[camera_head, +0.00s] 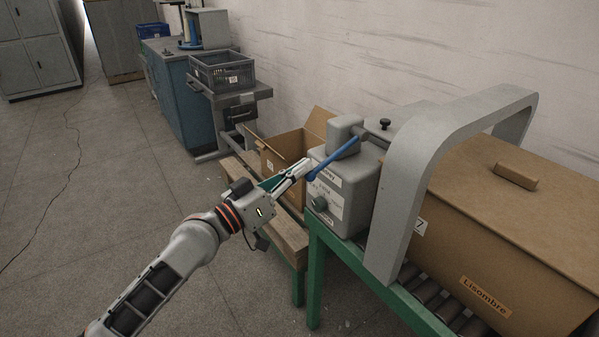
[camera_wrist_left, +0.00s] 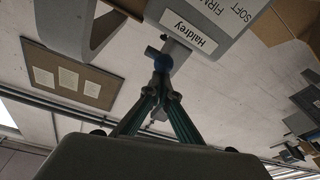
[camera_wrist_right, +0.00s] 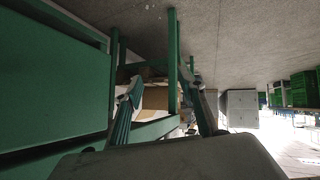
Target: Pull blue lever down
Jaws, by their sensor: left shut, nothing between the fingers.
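The blue lever (camera_head: 335,158) sticks out from the grey machine head (camera_head: 345,190) and slopes down to the left, its knob at the lower end. My left gripper (camera_head: 307,166) is shut and empty, its fingertips right beside the knob end. In the left wrist view, the fingertips (camera_wrist_left: 166,92) come together close to the blue knob (camera_wrist_left: 161,61); I cannot tell whether they touch it. My right gripper shows only in its own wrist view, where its fingers (camera_wrist_right: 163,90) are spread apart with nothing held between them.
The machine's grey arch (camera_head: 440,140) stands over a conveyor with a large brown carton (camera_head: 510,230) to the right. An open cardboard box (camera_head: 285,148) sits behind the left gripper. A wooden bench (camera_head: 285,235) lies below it. Floor at left is clear.

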